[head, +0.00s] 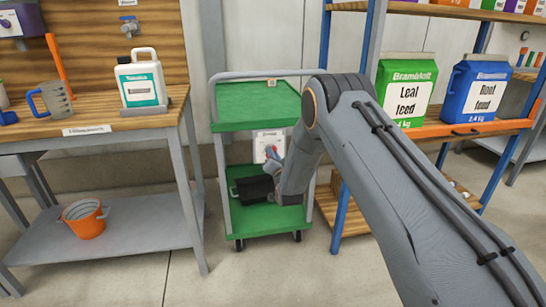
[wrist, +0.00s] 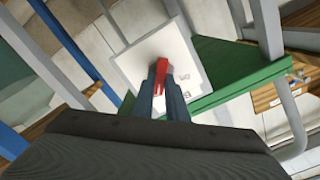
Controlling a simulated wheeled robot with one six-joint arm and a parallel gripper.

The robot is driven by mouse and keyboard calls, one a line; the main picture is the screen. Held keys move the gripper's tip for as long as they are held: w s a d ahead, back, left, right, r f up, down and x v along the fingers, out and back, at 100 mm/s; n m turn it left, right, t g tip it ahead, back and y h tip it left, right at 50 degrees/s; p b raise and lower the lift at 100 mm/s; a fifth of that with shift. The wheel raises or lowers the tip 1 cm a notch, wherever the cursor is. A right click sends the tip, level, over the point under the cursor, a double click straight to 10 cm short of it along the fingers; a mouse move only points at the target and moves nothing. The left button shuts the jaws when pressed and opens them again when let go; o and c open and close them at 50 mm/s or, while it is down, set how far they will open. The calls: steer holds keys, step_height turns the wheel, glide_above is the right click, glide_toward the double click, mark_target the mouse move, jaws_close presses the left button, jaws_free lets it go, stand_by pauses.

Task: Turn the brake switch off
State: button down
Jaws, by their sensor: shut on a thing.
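The brake switch is a red lever (wrist: 171,60) on a pale square plate (wrist: 135,42), seen in the wrist view. In the head view the plate (head: 268,138) is fixed at the green cart, between its two shelves, and only a little red shows beside my gripper. My gripper (wrist: 164,98) is shut on the red lever, with the two fingers close on either side of it. The lettering on the plate is partly hidden and too small to read. My arm covers the right part of the cart in the head view.
The green cart (head: 262,103) stands between a workbench (head: 95,118) on the left and a blue-framed shelf (head: 348,60) on the right. An orange bucket (head: 84,219) sits on the bench's lower shelf. Bare floor (head: 290,270) lies in front of the cart.

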steer(key=shift+m, duration=0.6)
steer(key=c, duration=1.8)
jaws_free()
steer(key=shift+o, duration=0.2)
steer(key=v, duration=0.8)
steer(key=shift+p, duration=0.3)
steer(key=shift+w, duration=0.1)
